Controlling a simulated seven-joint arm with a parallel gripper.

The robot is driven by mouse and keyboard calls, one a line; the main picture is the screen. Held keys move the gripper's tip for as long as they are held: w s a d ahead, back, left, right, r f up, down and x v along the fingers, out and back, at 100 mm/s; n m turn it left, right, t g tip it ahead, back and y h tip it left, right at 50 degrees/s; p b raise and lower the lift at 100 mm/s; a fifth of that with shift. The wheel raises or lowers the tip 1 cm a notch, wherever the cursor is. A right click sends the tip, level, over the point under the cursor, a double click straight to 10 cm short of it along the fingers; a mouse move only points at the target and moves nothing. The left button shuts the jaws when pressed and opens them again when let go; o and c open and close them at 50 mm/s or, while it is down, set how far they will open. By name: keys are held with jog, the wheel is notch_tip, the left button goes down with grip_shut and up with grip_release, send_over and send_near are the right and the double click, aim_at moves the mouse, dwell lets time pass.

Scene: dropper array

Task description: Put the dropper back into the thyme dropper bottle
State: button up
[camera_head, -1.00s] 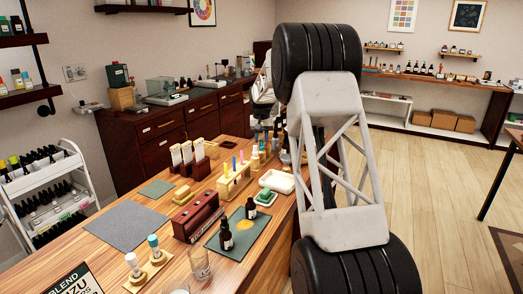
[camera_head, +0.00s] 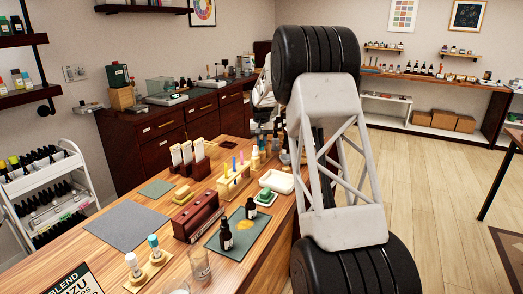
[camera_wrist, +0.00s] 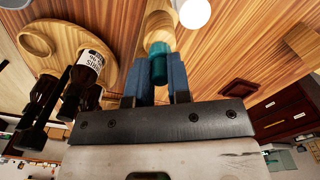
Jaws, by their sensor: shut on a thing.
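My gripper (camera_wrist: 159,82) shows in the wrist view with its blue fingers shut on a teal piece (camera_wrist: 158,62), which looks like a dropper's top. A pale wooden round part lies just beyond the teal piece, and I cannot tell whether they touch. Two dark dropper-type bottles stand upright on a green mat (camera_head: 232,255) in that view: a front one (camera_head: 226,238) and a back one (camera_head: 251,210). Their labels are too small to read, so I cannot tell which is thyme.
In the head view, a dark red rack (camera_head: 198,216), a wooden stand (camera_head: 150,275) and a glass (camera_head: 200,265) crowd the table.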

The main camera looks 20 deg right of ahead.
jog(key=shift+r, duration=0.75)
dwell(0.4)
jog(key=shift+r, duration=3.95)
jog(key=s+d+f+m, duration=0.2)
jog(key=s+d+f, duration=0.1)
jog(key=s+d, duration=1.2)
jog(key=s+d+f+m, duration=0.2)
jog(key=s+d, duration=1)
jog(key=d, duration=0.5)
jog(key=s+a+r+n, duration=0.1)
jog(key=s+a+r, duration=0.1)
jog(key=a, duration=1.3)
jog(key=s+a+r+n, duration=0.1)
jog(key=s+a+r, duration=0.2)
jog(key=a, duration=1.3)
jog(key=s+a+r+n, duration=0.2)
jog(key=a, duration=1.4)
jog(key=shift+s+r, duration=0.15)
jog(key=shift+a, duration=0.1)
